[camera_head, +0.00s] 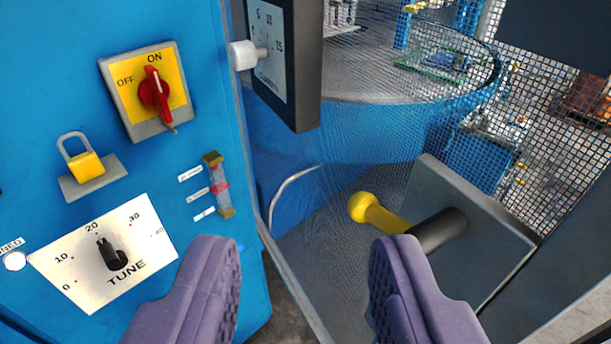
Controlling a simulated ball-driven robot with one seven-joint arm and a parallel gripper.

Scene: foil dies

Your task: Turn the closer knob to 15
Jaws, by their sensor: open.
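My gripper (305,245) is open and empty, its two purple fingers spread at the bottom middle. A black knob (112,257) sits on the white TUNE dial (138,233) at lower left, on the blue cabinet. Its pointer faces up, close to the 20 mark; the dial reads 0 to 40. A white knob (242,55) sticks out from a second dial (275,28), marked 5, 10 and 15, on a dark box at upper middle. Its pointer setting cannot be made out. My gripper is right of the black knob, below the white knob, and touches neither.
On the blue cabinet (60,25) are a red ON/OFF switch (153,93), a yellow padlock (86,166) and a small gauge (218,187). A yellow ball-ended lever (363,207) stands beyond the fingers. Wire mesh (550,110) stands at right.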

